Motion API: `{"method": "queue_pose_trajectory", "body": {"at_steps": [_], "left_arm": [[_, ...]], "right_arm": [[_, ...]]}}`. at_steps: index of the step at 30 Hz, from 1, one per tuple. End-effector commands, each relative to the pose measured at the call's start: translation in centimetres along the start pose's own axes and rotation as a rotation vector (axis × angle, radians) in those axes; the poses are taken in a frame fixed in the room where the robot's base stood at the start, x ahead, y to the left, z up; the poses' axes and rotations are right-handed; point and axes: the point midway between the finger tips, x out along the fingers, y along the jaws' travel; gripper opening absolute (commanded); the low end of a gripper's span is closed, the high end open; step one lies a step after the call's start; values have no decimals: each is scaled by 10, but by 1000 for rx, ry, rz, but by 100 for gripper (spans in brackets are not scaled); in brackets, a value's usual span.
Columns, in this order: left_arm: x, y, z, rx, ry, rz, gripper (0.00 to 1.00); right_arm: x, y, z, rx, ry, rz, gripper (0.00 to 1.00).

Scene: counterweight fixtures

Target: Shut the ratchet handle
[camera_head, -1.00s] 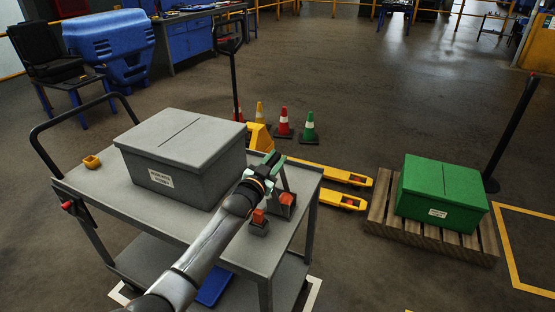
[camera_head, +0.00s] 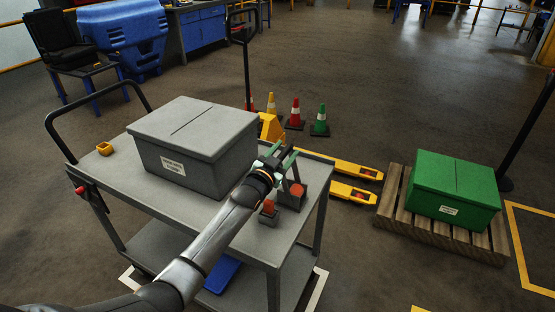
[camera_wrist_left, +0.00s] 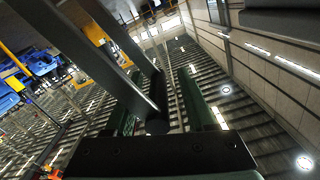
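The ratchet handle (camera_head: 295,168) is a grey lever standing raised from a small grey fixture with a red part (camera_head: 297,190), near the right end of the grey cart. My left gripper (camera_head: 281,153) is at the upper part of the handle, its green fingers apart. In the left wrist view, two grey bars of the handle (camera_wrist_left: 112,55) run from the upper left to a dark crosspiece between my open left fingers (camera_wrist_left: 160,112). I cannot tell whether they touch it. My right gripper is out of view.
A lidded grey box (camera_head: 192,145) stands on the cart (camera_head: 120,168), left of my left arm. A small red-topped block (camera_head: 269,211) sits beside the fixture. A yellow pallet jack (camera_head: 350,180) and a green box (camera_head: 453,185) on a pallet (camera_head: 480,243) are beyond the cart.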

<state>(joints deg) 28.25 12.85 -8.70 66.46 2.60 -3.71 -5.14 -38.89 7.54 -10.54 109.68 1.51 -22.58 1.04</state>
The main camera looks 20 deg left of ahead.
Motion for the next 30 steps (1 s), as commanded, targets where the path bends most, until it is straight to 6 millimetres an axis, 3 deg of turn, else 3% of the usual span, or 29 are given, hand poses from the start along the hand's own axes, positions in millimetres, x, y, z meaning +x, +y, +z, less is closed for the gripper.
{"method": "queue_pose_trajectory", "body": {"at_steps": [5, 21, 30], "left_arm": [[-18, 0, 0, 1, 0, 0, 55], [-105, -1, 1, 2, -1, -1, 55], [-122, -1, 0, 2, 0, -2, 55]], "right_arm": [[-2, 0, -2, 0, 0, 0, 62], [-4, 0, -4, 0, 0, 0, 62], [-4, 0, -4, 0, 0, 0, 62]]}}
